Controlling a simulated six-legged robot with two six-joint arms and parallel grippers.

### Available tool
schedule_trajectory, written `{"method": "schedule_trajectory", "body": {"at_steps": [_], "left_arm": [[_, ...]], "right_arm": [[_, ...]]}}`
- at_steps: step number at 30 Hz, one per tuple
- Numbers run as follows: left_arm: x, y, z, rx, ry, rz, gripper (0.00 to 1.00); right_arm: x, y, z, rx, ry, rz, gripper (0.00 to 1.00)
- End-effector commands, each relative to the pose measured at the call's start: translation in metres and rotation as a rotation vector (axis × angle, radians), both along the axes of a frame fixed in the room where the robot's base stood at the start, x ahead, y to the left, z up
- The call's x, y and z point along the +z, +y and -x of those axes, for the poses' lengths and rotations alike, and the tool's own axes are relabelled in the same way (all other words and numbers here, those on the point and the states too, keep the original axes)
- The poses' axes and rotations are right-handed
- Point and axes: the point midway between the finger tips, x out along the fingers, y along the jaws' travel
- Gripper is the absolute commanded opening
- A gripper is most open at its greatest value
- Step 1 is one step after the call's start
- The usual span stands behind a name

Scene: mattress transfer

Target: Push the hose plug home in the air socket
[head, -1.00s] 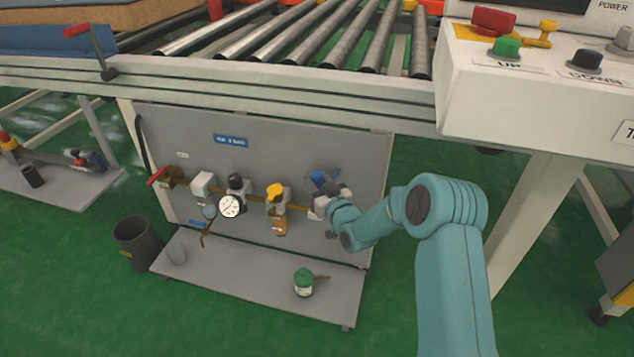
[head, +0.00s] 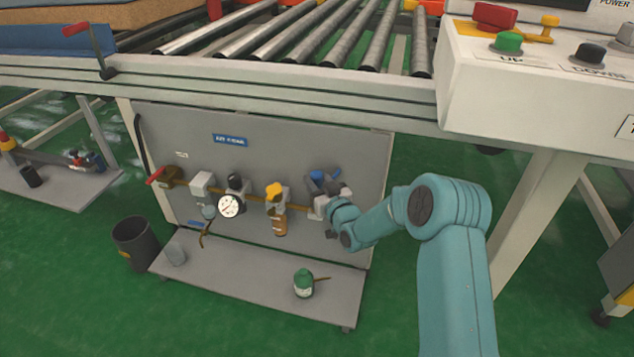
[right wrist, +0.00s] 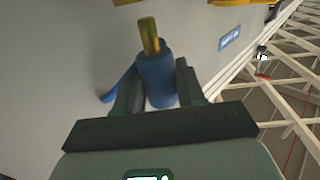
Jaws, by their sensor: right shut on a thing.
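In the right wrist view, my right gripper (right wrist: 157,88) is shut on the blue body of the hose plug (right wrist: 158,78). The plug's brass tip (right wrist: 149,36) points away from the fingers, over the grey panel. A short curved blue piece shows beside the left finger. In the head view, my right gripper (head: 333,199) is at the right end of the brass pipe line on the panel, with blue parts (head: 319,177) just above it. I cannot make out the air socket clearly, or whether the tip touches it. My left gripper is not in view.
The grey panel (head: 290,150) carries a gauge (head: 230,206), a yellow-topped unit (head: 276,194) and a red-handled valve (head: 157,176). A green bottle (head: 303,283) stands on the shelf (head: 235,288) below. The roller table's frame (head: 270,92) runs above. A dark bin (head: 136,243) stands left.

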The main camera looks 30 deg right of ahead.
Motion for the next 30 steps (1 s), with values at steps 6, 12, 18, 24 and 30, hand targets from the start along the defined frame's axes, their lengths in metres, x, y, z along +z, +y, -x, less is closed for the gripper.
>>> {"method": "schedule_trajectory", "body": {"at_steps": [6, 12, 18, 24, 30], "left_arm": [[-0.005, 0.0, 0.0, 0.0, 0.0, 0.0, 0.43], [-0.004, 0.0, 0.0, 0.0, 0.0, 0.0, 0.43], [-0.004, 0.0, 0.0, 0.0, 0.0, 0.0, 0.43], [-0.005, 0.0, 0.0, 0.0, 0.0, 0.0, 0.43], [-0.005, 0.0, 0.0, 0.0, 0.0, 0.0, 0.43]], "right_arm": [[0.0, 0.0, 0.0, 0.0, -0.001, 0.0, 0.05], [0.0, 0.0, 0.0, 0.0, -0.001, 0.0, 0.05], [-0.004, 0.0, 0.0, 0.0, -0.001, 0.0, 0.05], [-0.009, 0.0, 0.0, 0.0, -0.001, 0.0, 0.05], [-0.014, 0.0, 0.0, 0.0, 0.0, 0.0, 0.05]]}}
